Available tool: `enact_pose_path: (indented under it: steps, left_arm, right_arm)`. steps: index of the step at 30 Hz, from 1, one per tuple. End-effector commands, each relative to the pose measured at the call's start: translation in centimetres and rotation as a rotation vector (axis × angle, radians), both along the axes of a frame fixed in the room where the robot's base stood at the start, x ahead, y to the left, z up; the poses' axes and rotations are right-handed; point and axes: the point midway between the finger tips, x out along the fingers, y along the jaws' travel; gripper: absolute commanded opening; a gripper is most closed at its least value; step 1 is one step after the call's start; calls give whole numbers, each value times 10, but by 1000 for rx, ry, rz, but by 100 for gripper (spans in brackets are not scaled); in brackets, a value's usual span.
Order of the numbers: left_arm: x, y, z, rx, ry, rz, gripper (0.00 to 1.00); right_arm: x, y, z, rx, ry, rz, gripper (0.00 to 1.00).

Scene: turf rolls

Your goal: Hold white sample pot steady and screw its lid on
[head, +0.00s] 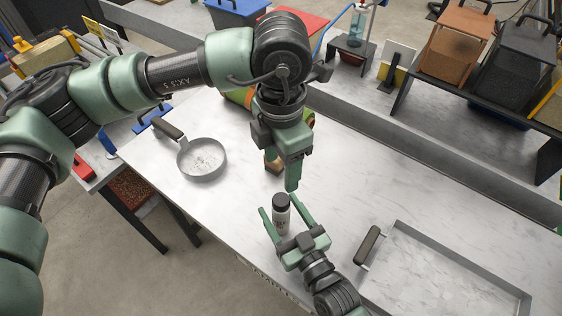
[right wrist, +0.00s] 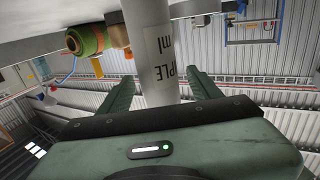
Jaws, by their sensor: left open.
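The white sample pot (head: 281,222) stands upright on the pale worktop, with a dark lid (head: 281,200) on its top; I cannot tell how tightly it sits. My right gripper (head: 281,210) is open, with one finger on each side of the pot. In the right wrist view, the pot (right wrist: 160,50) rises between the two fingers (right wrist: 160,78) with gaps showing, and its printed lettering is visible. My left gripper (head: 292,186) points down just above and behind the lid, open and empty, its fingers seen nearly edge-on.
A round grey pan (head: 203,160) with a dark handle lies at left. A large shallow tray (head: 395,268) is at right. A green and orange roll (head: 240,98) is partly hidden behind my left arm.

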Motion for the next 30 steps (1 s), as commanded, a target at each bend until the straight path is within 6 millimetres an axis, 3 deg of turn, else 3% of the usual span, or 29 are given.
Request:
enact_pose_path:
  steps: [7, 19, 30]
  left_arm:
    - [0, 0, -4, 0, 0, 0, 60]
    - [0, 0, -20, 0, 0, 0, 60]
    - [0, 0, -21, 0, 0, 0, 60]
  right_arm:
    - [-8, -4, -2, -1, 2, 0, 64]
    - [-62, -33, -3, 0, 2, 0, 64]
    - [-69, -37, 0, 0, 0, 0, 64]
